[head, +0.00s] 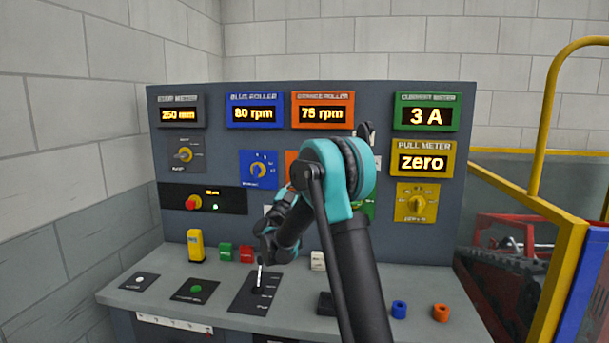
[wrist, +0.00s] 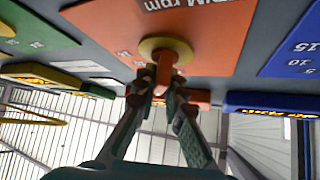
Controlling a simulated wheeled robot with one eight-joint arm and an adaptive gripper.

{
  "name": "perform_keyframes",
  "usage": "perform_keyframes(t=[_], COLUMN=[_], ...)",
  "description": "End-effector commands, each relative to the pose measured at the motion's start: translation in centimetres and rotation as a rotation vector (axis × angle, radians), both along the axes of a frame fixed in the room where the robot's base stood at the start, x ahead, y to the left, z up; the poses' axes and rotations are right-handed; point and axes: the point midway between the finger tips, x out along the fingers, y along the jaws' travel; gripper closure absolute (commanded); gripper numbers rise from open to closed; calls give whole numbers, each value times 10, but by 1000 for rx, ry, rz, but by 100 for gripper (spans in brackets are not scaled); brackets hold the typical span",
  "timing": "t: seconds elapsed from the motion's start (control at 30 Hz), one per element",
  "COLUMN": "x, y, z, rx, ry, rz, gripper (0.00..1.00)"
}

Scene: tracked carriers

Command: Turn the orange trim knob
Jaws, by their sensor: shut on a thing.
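The orange trim knob (wrist: 164,66) shows in the wrist view as an orange grip on a round yellow base. It stands out from an orange plate (wrist: 215,28) marked "rpm", seen upside down. My gripper (wrist: 163,86) has its two fingers closed on the sides of the knob's grip. In the head view my arm covers the knob and fingers, and only a strip of the orange plate (head: 291,166) shows left of the teal elbow. The orange roller meter (head: 322,111) above reads 75 rpm.
The blue roller meter (head: 255,112) reads 80 rpm, with a blue dial plate (head: 246,172) below it. The pull meter (head: 422,160) reads zero above a yellow knob (head: 416,204). A lever (head: 259,278) stands on the desk. A yellow rail (head: 545,110) rises at the right.

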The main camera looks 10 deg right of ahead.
Motion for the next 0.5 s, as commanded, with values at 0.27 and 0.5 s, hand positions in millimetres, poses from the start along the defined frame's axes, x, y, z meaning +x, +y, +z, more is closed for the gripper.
perform_keyframes(t=[0.27, 0.5], x=[-1, -1], y=[0, 0], z=[0, 0], rx=[5, 5], ry=[-2, -1], rz=[0, -1], gripper=[100, 73])
